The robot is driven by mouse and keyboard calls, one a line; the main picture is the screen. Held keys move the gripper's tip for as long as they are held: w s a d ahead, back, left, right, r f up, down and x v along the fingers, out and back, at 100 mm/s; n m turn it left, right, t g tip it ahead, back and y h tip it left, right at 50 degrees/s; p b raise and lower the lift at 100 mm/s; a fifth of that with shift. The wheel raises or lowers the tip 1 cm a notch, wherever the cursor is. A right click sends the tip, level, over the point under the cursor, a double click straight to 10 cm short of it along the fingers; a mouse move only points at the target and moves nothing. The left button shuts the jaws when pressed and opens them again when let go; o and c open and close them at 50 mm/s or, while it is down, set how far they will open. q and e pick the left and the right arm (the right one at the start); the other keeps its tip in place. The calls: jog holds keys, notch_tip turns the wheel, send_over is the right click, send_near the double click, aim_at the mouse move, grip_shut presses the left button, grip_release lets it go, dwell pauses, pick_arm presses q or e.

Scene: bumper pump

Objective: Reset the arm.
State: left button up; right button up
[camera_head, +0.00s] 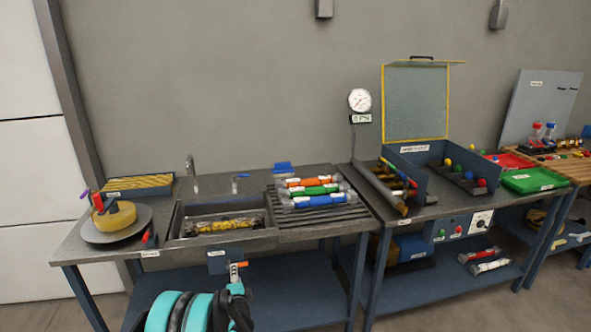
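My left arm, teal and black, comes in at the bottom left of the head view, in front of the sink bench. Its dark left gripper (238,296) is low, below the bench's front edge and close to an orange-handled part (238,266) under the sink. I cannot tell whether they touch. The fingers are small and partly hidden by my arm, so their opening is unclear. My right gripper is out of view.
The sink bench (95,252) carries a round plate with a yellow piece (115,217), a sink basin (222,221) and a rack with orange, green and blue tubes (318,187). A second bench to the right holds a blue open-lidded box (413,165) and a green tray (534,180).

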pick_arm(q)
jog(key=s+r+n+g+h, duration=0.1)
jog(key=s+r+n+g, duration=0.5)
jog(key=s+r, duration=1)
jog(key=s+d+f+n+g+h, duration=0.1)
jog(key=s+d+n, duration=0.2)
jog(key=s, duration=0.9)
jog(key=s+d+f+n+h, duration=0.2)
jog(key=s+d+n, duration=0.2)
jog(key=s, duration=0.8)
jog(key=shift+s+d+f+n+g+h, duration=0.25)
jog(key=shift+s+f+n+g+h, duration=0.05)
jog(key=shift+g, duration=0.1)
